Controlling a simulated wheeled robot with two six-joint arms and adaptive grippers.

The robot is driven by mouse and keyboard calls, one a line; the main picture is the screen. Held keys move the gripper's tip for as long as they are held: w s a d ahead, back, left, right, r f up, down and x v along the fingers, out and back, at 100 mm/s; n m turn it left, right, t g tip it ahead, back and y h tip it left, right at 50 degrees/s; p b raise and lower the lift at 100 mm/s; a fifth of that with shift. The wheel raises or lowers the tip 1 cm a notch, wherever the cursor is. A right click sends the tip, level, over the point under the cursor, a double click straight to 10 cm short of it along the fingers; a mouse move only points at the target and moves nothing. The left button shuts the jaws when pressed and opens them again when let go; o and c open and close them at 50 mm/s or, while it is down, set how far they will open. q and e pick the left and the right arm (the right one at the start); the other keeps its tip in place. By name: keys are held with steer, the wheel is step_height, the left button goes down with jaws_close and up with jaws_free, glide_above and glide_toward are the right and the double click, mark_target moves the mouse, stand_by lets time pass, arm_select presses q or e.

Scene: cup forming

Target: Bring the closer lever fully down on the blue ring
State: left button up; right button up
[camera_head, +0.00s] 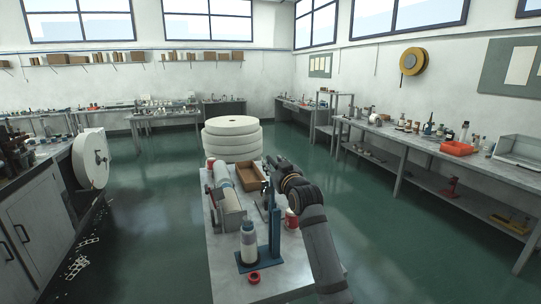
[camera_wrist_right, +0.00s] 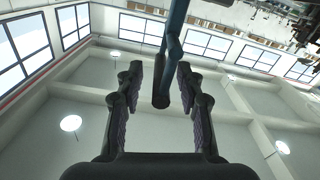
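The closer, a blue upright post on a blue base (camera_head: 275,236), stands near the front right of the central table. In the right wrist view its lever (camera_wrist_right: 161,92), a blue bar with a dark round end, reaches between my right gripper's fingers. My right gripper (camera_wrist_right: 160,72) is open around the lever, with a gap visible on each side. In the head view the gripper (camera_head: 272,163) is above the table's right side, and my arm hides part of that area. My left gripper is not in view.
The table's front left is clear.

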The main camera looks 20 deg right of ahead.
mark_target(270, 160)
steer(key=w, duration=0.3)
steer(key=shift+r+p, duration=0.1)
steer(key=shift+p, duration=0.3)
steer(key=shift+w+a, duration=0.15)
steer(key=shift+w, duration=0.3)
jaws_close()
